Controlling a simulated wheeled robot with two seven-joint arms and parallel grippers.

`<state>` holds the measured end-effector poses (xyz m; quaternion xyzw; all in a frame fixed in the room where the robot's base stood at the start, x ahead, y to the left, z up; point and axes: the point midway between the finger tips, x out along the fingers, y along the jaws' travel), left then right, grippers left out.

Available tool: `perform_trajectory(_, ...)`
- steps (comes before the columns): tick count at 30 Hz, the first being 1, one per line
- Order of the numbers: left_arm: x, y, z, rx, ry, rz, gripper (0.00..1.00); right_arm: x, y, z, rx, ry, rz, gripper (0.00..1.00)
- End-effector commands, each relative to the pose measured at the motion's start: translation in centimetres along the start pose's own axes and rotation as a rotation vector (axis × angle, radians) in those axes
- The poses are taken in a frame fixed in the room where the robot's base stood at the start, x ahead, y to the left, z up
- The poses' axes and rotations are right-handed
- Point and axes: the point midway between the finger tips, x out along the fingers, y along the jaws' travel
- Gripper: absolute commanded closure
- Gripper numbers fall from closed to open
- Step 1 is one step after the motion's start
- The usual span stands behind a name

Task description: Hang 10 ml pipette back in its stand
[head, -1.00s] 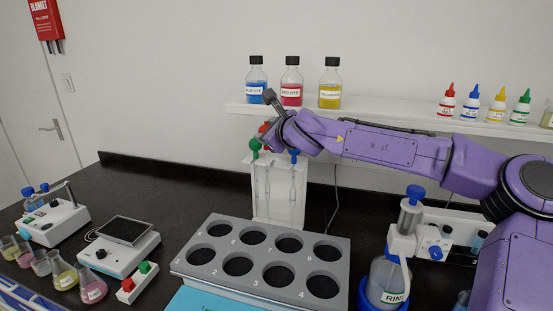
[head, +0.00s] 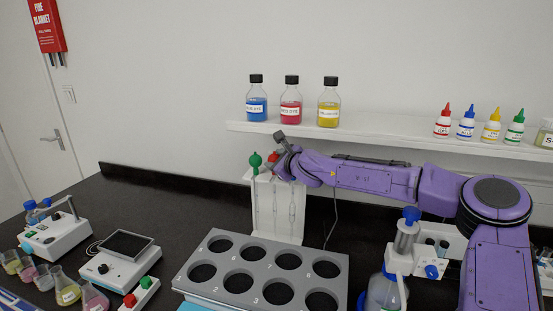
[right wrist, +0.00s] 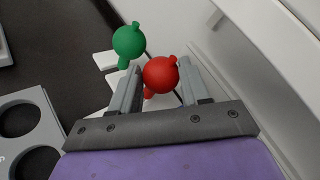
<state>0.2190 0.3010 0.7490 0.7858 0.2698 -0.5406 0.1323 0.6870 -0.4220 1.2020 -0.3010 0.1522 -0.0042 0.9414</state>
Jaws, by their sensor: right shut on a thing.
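The white pipette stand (head: 292,232) stands on the black bench behind the grey rack. A pipette with a green bulb (head: 254,160) is at its left side. The green bulb also shows in the right wrist view (right wrist: 128,41). My right gripper (right wrist: 160,70) is at the top of the stand, shut on the red-bulb pipette; its red bulb (right wrist: 160,75) sits between the fingers, right of the green one. In the head view the red bulb (head: 272,156) is partly covered by my gripper. Whether this pipette is seated in a slot cannot be told. My left gripper is not in view.
A grey rack (head: 260,262) with several round holes stands in front of the stand. A white shelf (head: 380,137) with dye bottles is just above and behind my right arm. A rinse bottle (head: 385,292) stands at the right.

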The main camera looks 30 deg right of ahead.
Motion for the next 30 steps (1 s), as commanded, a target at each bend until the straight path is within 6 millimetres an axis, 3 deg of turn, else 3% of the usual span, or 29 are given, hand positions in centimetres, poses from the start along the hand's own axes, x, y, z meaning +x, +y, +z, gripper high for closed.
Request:
perform_trajectory(10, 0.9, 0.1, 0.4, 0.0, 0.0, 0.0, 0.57, 0.3, 0.6, -0.8, 0.0, 0.0, 0.0, 0.64)
perform_trajectory(11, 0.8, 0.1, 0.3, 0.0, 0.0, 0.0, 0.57, 0.2, 0.5, -0.6, 0.0, 0.0, 0.0, 0.44)
perform_trajectory(12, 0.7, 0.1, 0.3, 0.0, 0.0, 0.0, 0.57, 0.2, 0.5, -0.6, 0.0, 0.0, 0.0, 0.31)
perform_trajectory(13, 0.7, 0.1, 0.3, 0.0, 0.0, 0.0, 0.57, 0.2, 0.5, -0.6, 0.0, 0.0, 0.0, 0.29)
perform_trajectory(20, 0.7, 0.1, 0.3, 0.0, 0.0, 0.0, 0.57, 0.2, 0.5, -0.6, 0.0, 0.0, 0.0, 0.29)
perform_trajectory(24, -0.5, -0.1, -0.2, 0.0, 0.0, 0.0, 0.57, -0.2, -0.3, 0.5, 0.0, 0.0, 0.0, 0.29)
perform_trajectory(30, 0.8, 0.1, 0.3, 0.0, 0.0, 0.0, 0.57, -4.1, -0.1, 0.1, 0.007, -0.007, -0.002, 0.29)
